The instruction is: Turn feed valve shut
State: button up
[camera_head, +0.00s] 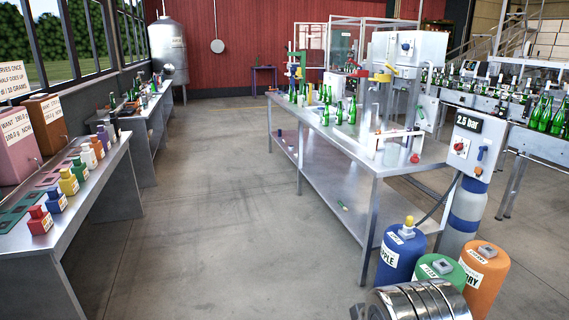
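No part is labelled as the feed valve, and I cannot tell which one it is. A grey control box (467,136) at the right shows "2.5 bar", with a red round knob (460,147) and a blue lever (481,153). The lever looks roughly upright, slightly tilted. The box stands on a grey and blue cylinder (466,206) with a dark hose. The capsuling machine (397,62) on the steel table has a blue knob (406,46) and yellow parts (380,77). My gripper is not in view.
The steel table (335,148) carries green bottles (352,110). Blue (400,257), green (441,270) and orange (483,276) drums stand below the control box. A bench (75,219) with coloured jars lines the left. A bottle conveyor (540,142) runs behind. The floor between bench and table is clear.

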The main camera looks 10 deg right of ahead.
aim_at(417, 107)
jog(key=i, duration=2.25)
jog(key=z, duration=0.3)
jog(key=i, duration=1.55)
jog(key=z, duration=0.2)
